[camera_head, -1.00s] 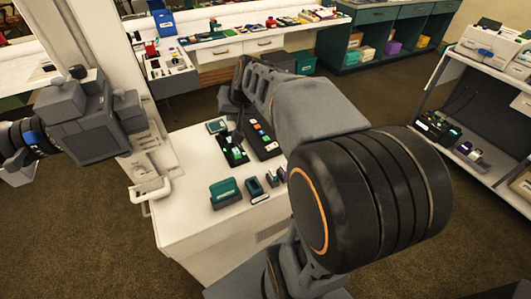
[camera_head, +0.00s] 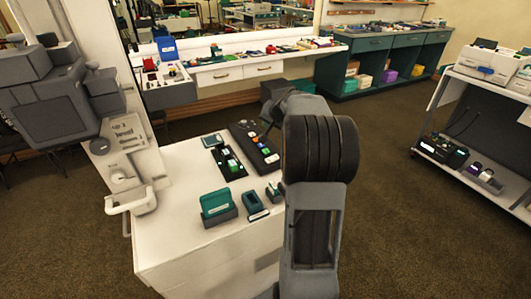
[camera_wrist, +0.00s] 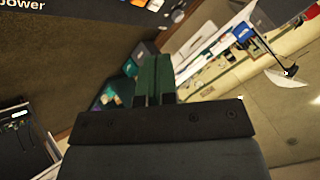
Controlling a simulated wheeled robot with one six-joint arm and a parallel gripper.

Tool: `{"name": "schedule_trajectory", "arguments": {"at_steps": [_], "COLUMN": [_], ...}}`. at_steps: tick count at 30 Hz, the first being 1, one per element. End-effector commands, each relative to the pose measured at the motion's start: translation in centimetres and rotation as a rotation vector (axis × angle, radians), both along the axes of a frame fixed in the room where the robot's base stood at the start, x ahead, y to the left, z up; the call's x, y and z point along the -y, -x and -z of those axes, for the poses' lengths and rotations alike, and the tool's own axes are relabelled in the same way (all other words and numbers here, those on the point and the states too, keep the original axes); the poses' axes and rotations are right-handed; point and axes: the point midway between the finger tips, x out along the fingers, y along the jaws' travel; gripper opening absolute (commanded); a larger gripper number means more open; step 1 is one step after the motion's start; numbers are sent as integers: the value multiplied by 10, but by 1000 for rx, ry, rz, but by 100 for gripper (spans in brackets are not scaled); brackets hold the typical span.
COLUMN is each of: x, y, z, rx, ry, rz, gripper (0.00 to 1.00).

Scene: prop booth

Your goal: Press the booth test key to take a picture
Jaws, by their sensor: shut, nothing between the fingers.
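A black control panel with small coloured buttons (camera_head: 254,147) lies on the white counter (camera_head: 190,245) in the head view. Beside it on the left is a black tray with bright green blocks (camera_head: 230,161). I cannot tell which button is the test key. In the wrist view a dark panel edge marked "power" (camera_wrist: 60,10) with coloured squares shows at the top left. My gripper (camera_wrist: 155,62) shows there as two dark green fingers close together, shut and empty, apart from that panel. In the head view my arm hides the gripper.
A teal box in a dark holder (camera_head: 217,206) and smaller holders (camera_head: 253,204) stand on the counter's near part. A large grey camera (camera_head: 50,100) stands at the left. A white handle (camera_head: 131,200) sticks out at the counter's left end. Brown floor (camera_head: 400,220) is open at the right.

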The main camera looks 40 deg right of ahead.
Motion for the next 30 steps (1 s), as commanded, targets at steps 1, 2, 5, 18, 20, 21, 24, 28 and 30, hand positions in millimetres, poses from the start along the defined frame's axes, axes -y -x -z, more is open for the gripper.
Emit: {"name": "schedule_trajectory", "arguments": {"at_steps": [1, 2, 5, 18, 20, 21, 24, 28, 30], "x": [0, 0, 0, -1, -1, -1, -1, -1, -1], "y": [0, 0, 0, 0, 0, 0, 0, 0, 0], "z": [0, 0, 1, 32, 40, 45, 58, 75, 82], "rx": [-1, -1, -1, -3, -2, -2, -3, -1, -1], "ry": [-1, -1, -1, -1, -1, -2, -2, 1, 0], "rz": [-1, -1, -1, -1, -2, -2, 0, -1, -1], "gripper": [0, 0, 0, 0, 0, 0, 0, 0, 0]}}
